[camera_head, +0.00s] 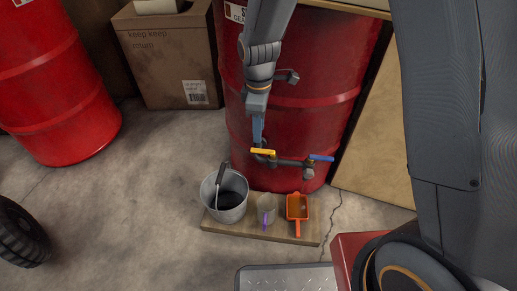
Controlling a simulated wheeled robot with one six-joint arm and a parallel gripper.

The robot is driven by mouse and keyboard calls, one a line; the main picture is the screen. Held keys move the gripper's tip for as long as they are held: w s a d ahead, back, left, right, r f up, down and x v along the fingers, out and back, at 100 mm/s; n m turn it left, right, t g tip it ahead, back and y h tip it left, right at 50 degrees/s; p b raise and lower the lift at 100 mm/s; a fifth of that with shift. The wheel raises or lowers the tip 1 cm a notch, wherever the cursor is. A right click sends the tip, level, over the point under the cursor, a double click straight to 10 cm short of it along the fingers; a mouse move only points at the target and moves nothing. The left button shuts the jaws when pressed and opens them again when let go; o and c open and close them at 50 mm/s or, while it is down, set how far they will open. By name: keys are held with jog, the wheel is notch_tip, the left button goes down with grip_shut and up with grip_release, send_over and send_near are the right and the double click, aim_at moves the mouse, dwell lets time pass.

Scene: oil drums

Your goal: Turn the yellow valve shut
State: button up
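The yellow valve handle (264,152) lies crosswise on a dark pipe fitting at the front of the red drum (300,125). It points roughly left to right in the picture. My gripper (258,140) comes down from above, with its blue-grey fingers at the left part of the yellow handle. I cannot tell whether the fingers touch it or how far apart they are. To the right on the same pipe (289,163) is a valve with a blue handle (321,158).
Below the pipe, a wooden board (262,232) holds a metal bucket (226,207), a grey cup (267,203) and an orange scoop (296,207). A cardboard box (170,65) and another red drum (60,85) stand left.

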aim_at(259, 150)
notch_tip(259, 150, down, 8)
jog(key=shift+r+b, duration=0.1)
jog(key=shift+b, duration=0.75)
grip_shut()
